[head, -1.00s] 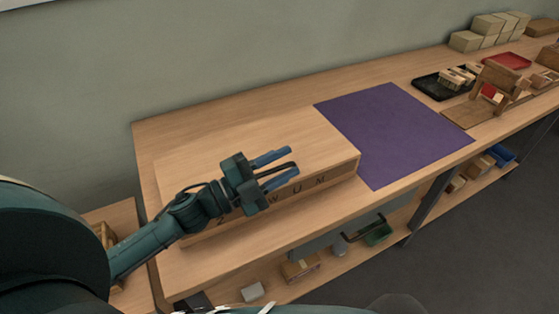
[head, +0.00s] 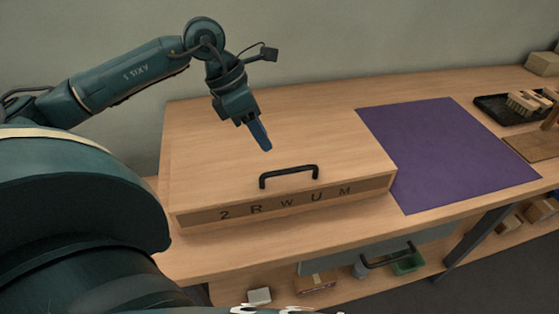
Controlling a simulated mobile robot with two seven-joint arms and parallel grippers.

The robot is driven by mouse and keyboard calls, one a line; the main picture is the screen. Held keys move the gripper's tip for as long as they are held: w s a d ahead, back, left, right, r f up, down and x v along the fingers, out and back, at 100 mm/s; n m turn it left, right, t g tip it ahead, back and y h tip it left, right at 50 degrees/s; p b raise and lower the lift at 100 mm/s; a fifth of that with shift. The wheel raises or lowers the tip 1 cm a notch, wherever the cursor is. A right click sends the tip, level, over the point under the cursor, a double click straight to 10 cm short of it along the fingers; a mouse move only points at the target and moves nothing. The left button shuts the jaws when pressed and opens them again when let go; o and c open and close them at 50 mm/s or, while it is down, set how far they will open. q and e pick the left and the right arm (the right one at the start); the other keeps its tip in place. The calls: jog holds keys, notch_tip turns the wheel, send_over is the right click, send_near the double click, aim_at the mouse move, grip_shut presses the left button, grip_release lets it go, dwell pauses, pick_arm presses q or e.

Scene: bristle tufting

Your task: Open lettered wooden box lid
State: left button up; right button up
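The lettered wooden box (head: 345,200) sits on the left part of the bench, its lid (head: 330,140) flat and shut. Its front face carries the characters 2 R W U M. A black handle (head: 289,176) shows at the front edge of the box. My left gripper (head: 264,143) is above the lid, behind and a little left of the handle, pointing down and apart from the handle. Its blue fingers overlap from this angle, so I cannot see whether they are apart. My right gripper is not in view.
A purple mat (head: 440,155) lies right of the box. Farther right are a black tray (head: 492,108) with brushes and a wooden block (head: 543,63). A shelf below holds a green bin (head: 407,262) and small boxes. A wall stands behind the bench.

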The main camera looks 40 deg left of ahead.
pick_arm(q)
jog(key=x, duration=0.8)
jog(key=shift+d+f+p, duration=0.1)
jog(key=shift+f+p, duration=0.1)
jog(key=shift+p, duration=0.1)
grip_shut()
